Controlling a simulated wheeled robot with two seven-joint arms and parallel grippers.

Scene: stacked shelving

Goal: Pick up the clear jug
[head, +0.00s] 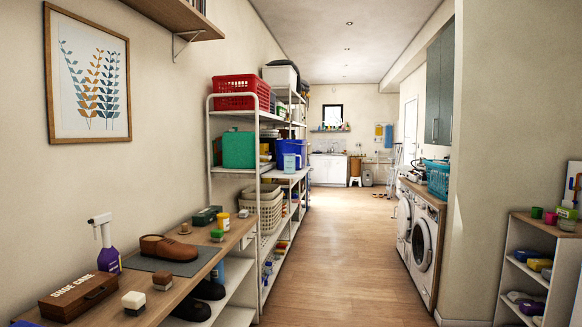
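I cannot make out a clear jug for certain in the head view. A pale bluish container (291,162) stands on the middle shelf of the white shelving (232,171), in front of a blue bin. It is too small to tell whether it is a jug or see-through. Neither of my grippers is in view.
A wooden bench (178,287) at the left holds a brown shoe (168,248), a shoe-care box (78,296) and a spray bottle (106,243). Washing machines (424,245) and a small shelf (514,262) stand at the right. The wooden floor (335,260) between is clear.

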